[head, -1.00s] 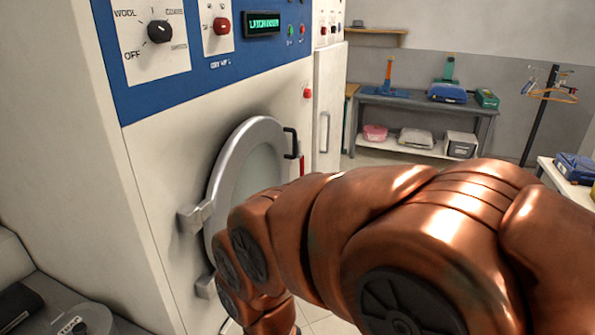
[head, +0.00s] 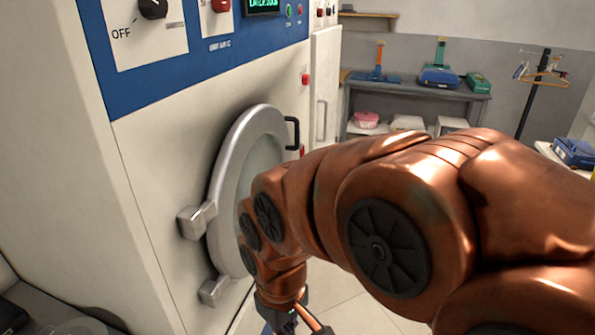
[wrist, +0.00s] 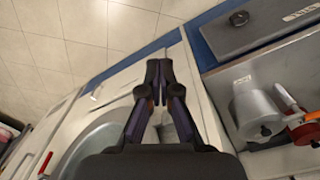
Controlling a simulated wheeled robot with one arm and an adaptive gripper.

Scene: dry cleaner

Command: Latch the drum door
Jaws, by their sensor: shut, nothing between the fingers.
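The drum door (head: 222,165) is a round silver ring with a pale window, on the front of the white machine. Two blocky hinges (head: 197,220) are at its left and a black handle (head: 292,133) is at its upper right. A small red part (head: 302,152) shows just beyond the handle. I cannot tell whether the door is flush or slightly ajar. My arm hides its lower right. My gripper (head: 292,326) is low in front of the machine, partly cut off. In the wrist view my gripper (wrist: 158,72) is shut and empty, beside the door's ring (wrist: 95,135).
The machine's blue panel (head: 240,52) carries knobs and a display. A grey shelf table (head: 400,92) with boxes and a hanger stand (head: 535,95) are at the back right. In the wrist view, a grey cylinder (wrist: 252,108) with red-orange parts is at the right.

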